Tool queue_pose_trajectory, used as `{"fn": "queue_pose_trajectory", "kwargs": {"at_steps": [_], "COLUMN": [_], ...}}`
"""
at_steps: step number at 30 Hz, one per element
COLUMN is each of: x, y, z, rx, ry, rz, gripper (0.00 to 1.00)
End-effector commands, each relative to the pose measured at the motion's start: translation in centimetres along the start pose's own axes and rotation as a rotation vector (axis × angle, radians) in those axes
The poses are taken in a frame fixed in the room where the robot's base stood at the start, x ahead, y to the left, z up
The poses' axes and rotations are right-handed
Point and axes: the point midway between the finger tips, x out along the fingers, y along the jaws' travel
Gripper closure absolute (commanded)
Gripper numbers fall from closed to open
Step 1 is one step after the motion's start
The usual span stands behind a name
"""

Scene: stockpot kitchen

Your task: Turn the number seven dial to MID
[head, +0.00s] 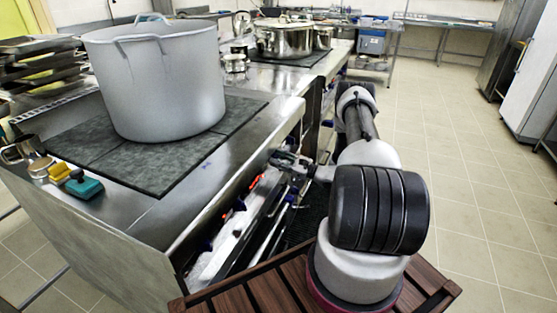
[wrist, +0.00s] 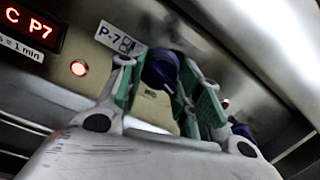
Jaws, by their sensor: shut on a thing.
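In the wrist view the number seven dial (wrist: 160,67) is a dark blue round knob on the steel front panel, beside a "P-7" label (wrist: 113,36). My gripper (wrist: 157,80) has its green-padded fingers on either side of the dial and is shut on it. The pointer and the MID mark cannot be made out. In the head view my gripper (head: 291,160) is at the front panel of the counter; the dial there is hidden by it.
A red display (wrist: 30,27) reads "C P7", near a lit red button (wrist: 79,68). Another blue dial (wrist: 241,131) is close to the right finger. A large stockpot (head: 160,85) stands on a dark hob (head: 85,140). The tiled floor (head: 470,150) is clear at right.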

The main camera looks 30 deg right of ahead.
Motion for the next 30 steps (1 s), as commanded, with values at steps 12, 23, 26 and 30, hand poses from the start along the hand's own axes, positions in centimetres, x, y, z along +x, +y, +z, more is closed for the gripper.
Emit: {"fn": "queue_pose_trajectory", "kwargs": {"at_steps": [12, 23, 26, 30], "x": [-0.1, -0.1, -0.1, -0.1], "y": [0.16, 0.26, 0.29, 0.31], "z": [-0.03, 0.07, 0.1, 0.09], "rx": [0.392, 0.715, 0.791, 0.877], "ry": [0.032, 0.055, 0.061, 0.067], "rz": [-0.043, -0.077, -0.085, -0.094], "gripper": [0.89, 0.89, 0.9, 0.9]}}
